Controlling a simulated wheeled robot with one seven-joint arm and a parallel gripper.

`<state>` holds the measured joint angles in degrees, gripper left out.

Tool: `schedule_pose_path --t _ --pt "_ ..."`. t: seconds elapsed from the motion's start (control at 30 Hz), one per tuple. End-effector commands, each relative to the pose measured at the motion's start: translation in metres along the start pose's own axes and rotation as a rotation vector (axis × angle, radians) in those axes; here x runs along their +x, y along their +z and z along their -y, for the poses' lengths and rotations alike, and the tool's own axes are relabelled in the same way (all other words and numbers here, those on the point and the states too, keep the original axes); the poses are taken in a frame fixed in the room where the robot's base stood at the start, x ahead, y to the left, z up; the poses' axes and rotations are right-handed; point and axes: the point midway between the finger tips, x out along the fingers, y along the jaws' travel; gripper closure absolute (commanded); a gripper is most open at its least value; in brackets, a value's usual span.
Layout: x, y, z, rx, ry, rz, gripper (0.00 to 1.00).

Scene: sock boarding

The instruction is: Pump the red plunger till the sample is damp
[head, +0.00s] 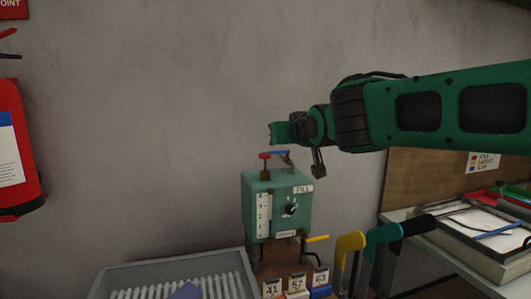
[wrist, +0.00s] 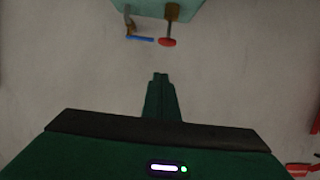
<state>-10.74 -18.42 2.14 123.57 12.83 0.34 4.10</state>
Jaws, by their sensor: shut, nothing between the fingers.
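A teal machine box (head: 262,215) stands against the wall, with a white scale and a dark dial on its front. The red plunger (head: 265,156) rises from its top, with a blue lever (head: 279,152) beside it. In the wrist view the red plunger (wrist: 167,42) and the blue lever (wrist: 140,39) appear near the top, upside down. My gripper (head: 275,133) is above the plunger and apart from it. Its fingertips are together and empty in the wrist view (wrist: 160,77). I cannot tell for sure which thing is the sample.
A grey ribbed tray (head: 250,272) with a blue piece (head: 187,291) lies at the lower left. Numbered blocks (head: 297,285), a yellow handle (head: 317,239) and yellow, teal and black forms (head: 350,242) are near the machine. A red extinguisher (head: 12,150) hangs left. A side table (head: 455,259) stands right.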

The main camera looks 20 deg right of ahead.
Motion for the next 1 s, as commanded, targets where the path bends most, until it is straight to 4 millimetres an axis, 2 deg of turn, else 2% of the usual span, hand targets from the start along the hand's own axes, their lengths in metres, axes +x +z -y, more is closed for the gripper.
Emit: schedule_pose_path --t 0.13,0.4,0.57,1.0 --pt "0.001 -0.011 0.01 -0.003 -0.015 -0.032 1.0" --pt "0.001 -0.01 0.009 -0.003 -0.013 -0.03 1.0" --pt "0.009 -0.01 0.008 -0.002 -0.013 -0.029 1.0" --pt "0.077 -0.011 0.009 -0.003 -0.012 -0.026 1.0"
